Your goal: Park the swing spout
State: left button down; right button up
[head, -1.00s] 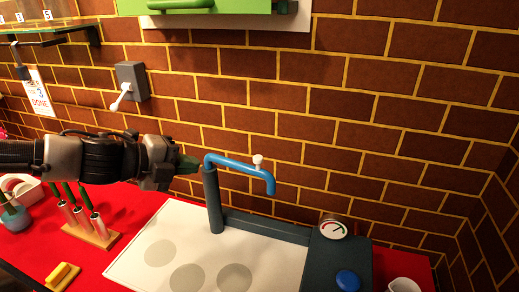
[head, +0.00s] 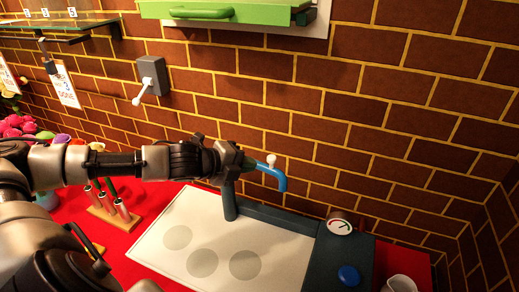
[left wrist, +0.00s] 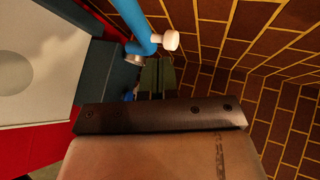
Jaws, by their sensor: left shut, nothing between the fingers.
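The blue swing spout (head: 281,181) sits on a dark upright post (head: 229,203) and points right, its end bent down. A white knob (head: 271,160) stands on it. My left gripper (head: 249,163) reaches in from the left and hides the post top and the spout's inner part. Its green fingers (left wrist: 156,75) are shut and empty, close beside the spout; I cannot tell whether they touch it. My right gripper is not in view.
A dark unit with a gauge (head: 340,226) and blue button (head: 348,275) stands right of the white board (head: 190,222). A white cup (head: 399,284) is at the front right. A grey wall lever (head: 150,80) and green-handled fixture (head: 230,12) are above. The brick wall is close behind.

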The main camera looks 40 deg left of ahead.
aim_at(268, 159)
pick_arm(q)
jog(key=shift+w+d+f+p, duration=0.1)
jog(key=shift+w+d+p, duration=0.2)
jog(key=shift+w, duration=0.3)
jog(key=shift+w+d+f+p, duration=0.15)
jog(key=shift+w+p, duration=0.15)
jog(key=shift+w, duration=0.3)
jog(key=shift+w+d+p, duration=0.25)
jog(key=shift+w+p, duration=0.05)
jog(key=shift+w, duration=0.3)
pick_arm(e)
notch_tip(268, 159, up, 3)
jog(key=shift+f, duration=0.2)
pick_arm(q)
jog(key=shift+w+f, duration=0.1)
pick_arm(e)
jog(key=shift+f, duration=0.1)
